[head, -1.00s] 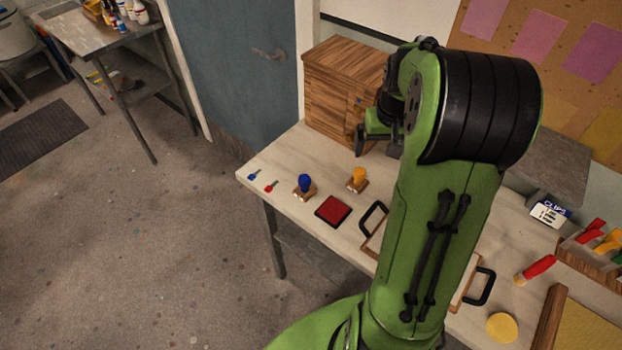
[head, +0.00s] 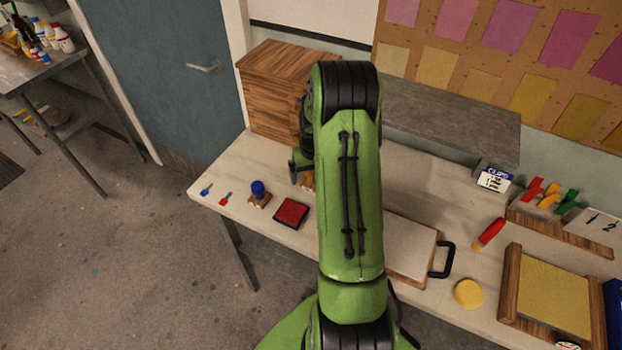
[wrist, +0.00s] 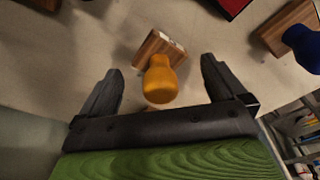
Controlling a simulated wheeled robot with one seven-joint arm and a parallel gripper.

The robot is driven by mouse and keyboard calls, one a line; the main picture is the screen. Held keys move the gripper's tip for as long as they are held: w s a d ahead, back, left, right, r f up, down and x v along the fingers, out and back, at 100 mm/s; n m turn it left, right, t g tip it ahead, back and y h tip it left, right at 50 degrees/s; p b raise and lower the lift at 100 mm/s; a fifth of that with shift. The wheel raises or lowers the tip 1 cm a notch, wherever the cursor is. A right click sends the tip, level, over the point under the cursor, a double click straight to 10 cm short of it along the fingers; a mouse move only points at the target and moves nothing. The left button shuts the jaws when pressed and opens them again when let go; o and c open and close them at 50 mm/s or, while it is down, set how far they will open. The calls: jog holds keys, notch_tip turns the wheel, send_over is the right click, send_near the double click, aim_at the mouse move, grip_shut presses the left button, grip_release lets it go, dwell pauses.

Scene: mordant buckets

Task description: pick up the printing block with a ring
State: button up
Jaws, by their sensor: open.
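Two printing blocks with wooden bases stand on the table. The one with the yellow-orange knob (wrist: 160,82) lies between the spread fingers of my gripper (wrist: 161,70) in the wrist view, with clear gaps on both sides. In the head view only a bit of this yellow-knobbed block (head: 307,184) shows beside my arm. The blue-knobbed block (head: 259,189) stands to its left, and shows at the right edge of the wrist view (wrist: 303,45). My gripper is open and empty. I cannot make out which block bears a ring; the undersides are hidden.
A red ink pad (head: 291,213) lies close to both blocks. A wooden cabinet (head: 271,100) stands behind them. Small blue and red pieces lie at the table's left end. A board with a black handle (head: 443,259) is right of my arm.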

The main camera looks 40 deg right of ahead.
jog(key=shift+w+d+f, duration=0.1)
jog(key=shift+w+f, duration=0.05)
jog(key=shift+f, duration=0.4)
jog(key=shift+w+d+f, duration=0.1)
jog(key=shift+w+f, duration=0.05)
jog(key=shift+f, duration=0.4)
jog(key=shift+s+a+r, duration=0.1)
jog(key=shift+c, duration=1)
jog(key=c, duration=0.8)
